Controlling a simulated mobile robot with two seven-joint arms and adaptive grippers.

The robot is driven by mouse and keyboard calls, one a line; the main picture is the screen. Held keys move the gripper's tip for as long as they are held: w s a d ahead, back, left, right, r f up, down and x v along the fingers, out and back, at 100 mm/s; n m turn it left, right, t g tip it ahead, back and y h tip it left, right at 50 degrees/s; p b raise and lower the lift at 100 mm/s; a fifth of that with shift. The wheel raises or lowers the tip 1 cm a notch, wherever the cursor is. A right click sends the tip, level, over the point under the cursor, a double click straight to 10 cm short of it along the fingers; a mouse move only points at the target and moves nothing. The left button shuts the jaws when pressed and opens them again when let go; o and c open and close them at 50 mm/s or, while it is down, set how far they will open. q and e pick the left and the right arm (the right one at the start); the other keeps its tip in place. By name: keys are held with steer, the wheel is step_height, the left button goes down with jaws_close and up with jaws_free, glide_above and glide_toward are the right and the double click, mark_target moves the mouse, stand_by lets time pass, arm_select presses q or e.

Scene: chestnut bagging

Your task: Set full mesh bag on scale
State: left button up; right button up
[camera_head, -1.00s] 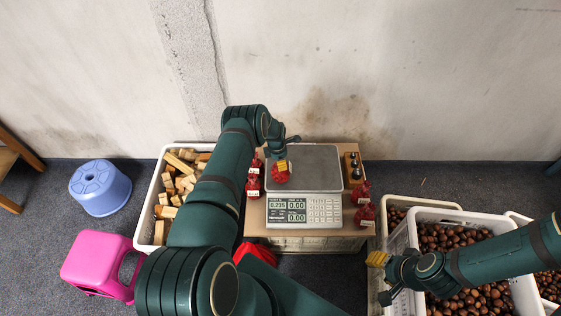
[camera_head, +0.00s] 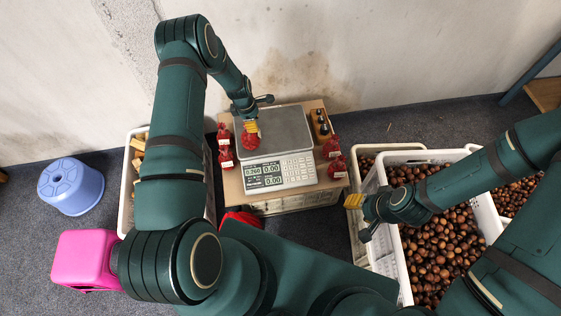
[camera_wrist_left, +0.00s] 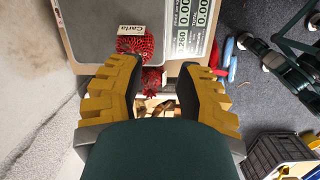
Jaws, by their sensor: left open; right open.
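A full red mesh bag (camera_head: 250,142) rests on the front left of the plate of the silver scale (camera_head: 272,135). In the left wrist view this bag (camera_wrist_left: 135,44) bears a tag reading "Carla". My left gripper (camera_head: 251,127), with yellow fingers, is just above the bag in the head view. In the left wrist view its fingers (camera_wrist_left: 157,72) are spread wide, with nothing held. The scale's display is lit and shows a weight. My right gripper (camera_head: 354,202) is open and empty beside the white chestnut crate, its fingers small in view.
Red tagged bags stand left (camera_head: 226,157) and right (camera_head: 337,167) of the scale. A dark-knobbed wooden block (camera_head: 319,124) stands at its right. A white crate (camera_head: 398,258) of chestnuts is at right. A blue stool (camera_head: 70,186) and pink stool (camera_head: 84,259) stand left.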

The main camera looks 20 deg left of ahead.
arm_select(q)
steer(key=s+d+r+m+h, duration=0.1)
steer(key=s+d+r+m, duration=0.4)
steer(key=s+d+m, duration=0.5)
steer(key=s+d+r+m+h, duration=0.1)
steer(key=s+d+r+m, duration=0.4)
steer(key=s+d+m, duration=0.6)
steer(key=shift+s+d+r, duration=0.4)
steer(key=shift+s+d, duration=0.5)
steer(key=shift+s, duration=0.1)
